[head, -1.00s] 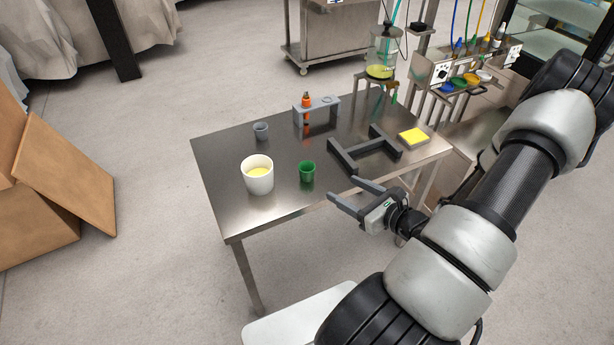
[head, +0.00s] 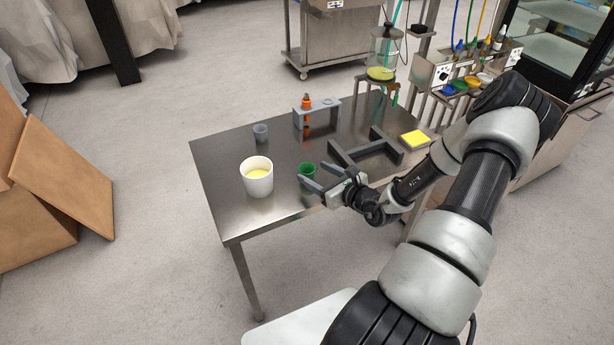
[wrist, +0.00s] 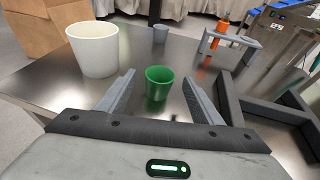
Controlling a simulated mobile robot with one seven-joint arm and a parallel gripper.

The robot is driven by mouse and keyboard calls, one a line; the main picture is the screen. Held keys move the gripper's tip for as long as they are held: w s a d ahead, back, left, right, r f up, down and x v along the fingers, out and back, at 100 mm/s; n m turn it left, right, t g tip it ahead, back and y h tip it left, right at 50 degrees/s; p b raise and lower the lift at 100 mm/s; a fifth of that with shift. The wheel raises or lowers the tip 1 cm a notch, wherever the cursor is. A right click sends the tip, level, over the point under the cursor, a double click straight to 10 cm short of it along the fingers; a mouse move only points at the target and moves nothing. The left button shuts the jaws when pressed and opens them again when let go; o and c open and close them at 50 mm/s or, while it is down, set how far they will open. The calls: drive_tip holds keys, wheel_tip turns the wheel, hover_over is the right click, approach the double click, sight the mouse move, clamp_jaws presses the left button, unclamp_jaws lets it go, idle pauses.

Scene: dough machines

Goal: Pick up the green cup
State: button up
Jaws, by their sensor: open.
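The green cup (head: 306,170) stands upright on the steel table (head: 228,205). In the head view my gripper's fingers partly cover its lower part. My gripper (head: 315,178) is open, low over the table and right at the cup. In the wrist view the green cup (wrist: 159,84) shows between and slightly beyond the two open fingers of my gripper (wrist: 157,95). There is a visible gap on each side, and nothing is held.
A grey stand (head: 330,108) holds an orange bottle (head: 306,103). A dark grey frame (head: 368,153) and yellow pad (head: 414,139) lie to the right.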

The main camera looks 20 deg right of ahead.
sight(303, 166)
drive_tip(key=shift+x, duration=1.5)
drive_tip(key=c, duration=1.2)
drive_tip(key=shift+o, duration=0.2)
